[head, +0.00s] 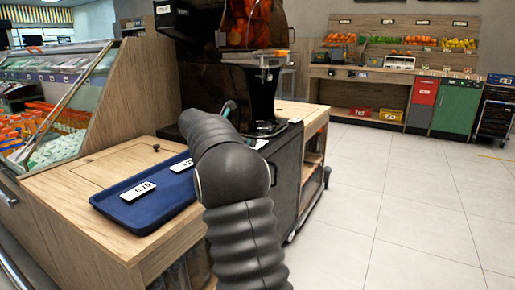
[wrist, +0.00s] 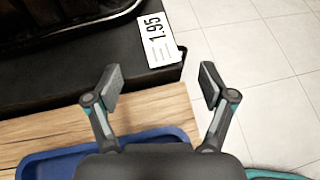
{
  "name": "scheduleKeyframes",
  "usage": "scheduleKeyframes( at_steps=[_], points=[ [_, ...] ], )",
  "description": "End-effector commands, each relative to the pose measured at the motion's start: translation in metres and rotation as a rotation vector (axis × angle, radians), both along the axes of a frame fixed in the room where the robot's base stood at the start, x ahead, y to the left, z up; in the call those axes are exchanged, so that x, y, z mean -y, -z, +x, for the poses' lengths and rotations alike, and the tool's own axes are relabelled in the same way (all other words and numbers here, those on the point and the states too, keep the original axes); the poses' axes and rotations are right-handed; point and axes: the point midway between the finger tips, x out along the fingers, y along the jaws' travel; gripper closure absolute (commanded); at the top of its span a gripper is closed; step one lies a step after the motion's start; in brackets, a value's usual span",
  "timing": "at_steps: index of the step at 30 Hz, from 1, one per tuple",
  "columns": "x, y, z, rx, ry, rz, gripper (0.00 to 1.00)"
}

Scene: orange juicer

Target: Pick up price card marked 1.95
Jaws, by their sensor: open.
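The white price card marked 1.95 (wrist: 157,42) lies on the black top of the juicer's cabinet (wrist: 60,82), close to its right edge, in the wrist view. Its print reads sideways. My gripper (wrist: 161,84) is open and empty. Its two fingertips are apart, left and right below the card in the picture, and touch nothing that I can see. In the head view my arm hides the gripper. A small white piece (head: 261,144) shows on the cabinet beside my arm; its print is too small to read.
A blue tray (head: 165,203) with two other price cards (head: 138,191) sits on the wooden counter (head: 75,186). The dark juicer (head: 205,85) stands behind my arm. Tiled floor (head: 405,190) to the right is open. Produce shelves (head: 400,55) stand at the back.

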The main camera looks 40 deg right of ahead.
Motion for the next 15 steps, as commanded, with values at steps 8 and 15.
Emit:
scheduleKeyframes(
  at_steps=[8,15],
  points=[
    [0.023,0.012,0.004,0.002,0.0,0.0,0.18],
    [0.038,0.019,0.007,0.0,0.001,0.001,0.18]
  ],
)
